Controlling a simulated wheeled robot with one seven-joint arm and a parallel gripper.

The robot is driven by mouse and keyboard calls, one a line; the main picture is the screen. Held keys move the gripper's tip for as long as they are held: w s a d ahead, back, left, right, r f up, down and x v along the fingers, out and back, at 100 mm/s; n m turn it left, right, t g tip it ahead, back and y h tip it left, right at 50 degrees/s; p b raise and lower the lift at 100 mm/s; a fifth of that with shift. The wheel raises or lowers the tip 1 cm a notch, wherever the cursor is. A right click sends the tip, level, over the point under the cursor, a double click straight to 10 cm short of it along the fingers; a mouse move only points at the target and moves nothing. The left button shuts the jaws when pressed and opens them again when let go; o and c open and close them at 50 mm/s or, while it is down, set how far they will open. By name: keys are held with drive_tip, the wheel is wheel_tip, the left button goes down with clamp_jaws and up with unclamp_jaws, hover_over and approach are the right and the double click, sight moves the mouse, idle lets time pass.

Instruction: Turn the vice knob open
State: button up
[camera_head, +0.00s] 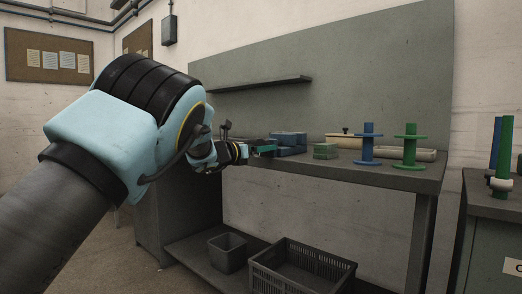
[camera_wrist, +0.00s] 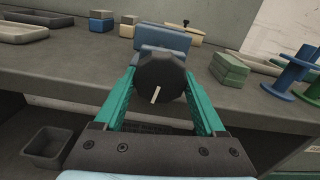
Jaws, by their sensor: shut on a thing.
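The vice (camera_head: 289,142) is blue and stands at the front edge of the grey workbench. In the wrist view its blue body (camera_wrist: 163,38) lies just beyond the knob. The vice knob (camera_wrist: 160,78) is a dark round knob with a pale line mark, facing the camera; the line points slightly left of straight down. My gripper (camera_wrist: 160,85) has its two green fingers on either side of the knob, shut on it. In the head view my gripper (camera_head: 262,148) reaches the vice from the left, and the knob is hidden there.
The workbench (camera_head: 400,176) carries a green block (camera_head: 325,151), a blue spool (camera_head: 368,145) and a green spool (camera_head: 410,146) right of the vice. Grey trays (camera_wrist: 35,20) lie at the left in the wrist view. A crate (camera_head: 300,272) and a bin (camera_head: 228,253) sit below.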

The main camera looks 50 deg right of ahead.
drive_tip(key=n, duration=0.4)
drive_tip(key=o, duration=1.3)
drive_tip(key=shift+a, duration=0.1)
drive_tip(key=a, duration=1)
drive_tip(key=shift+w+a, duration=0.25)
drive_tip(key=shift+a, duration=0.05)
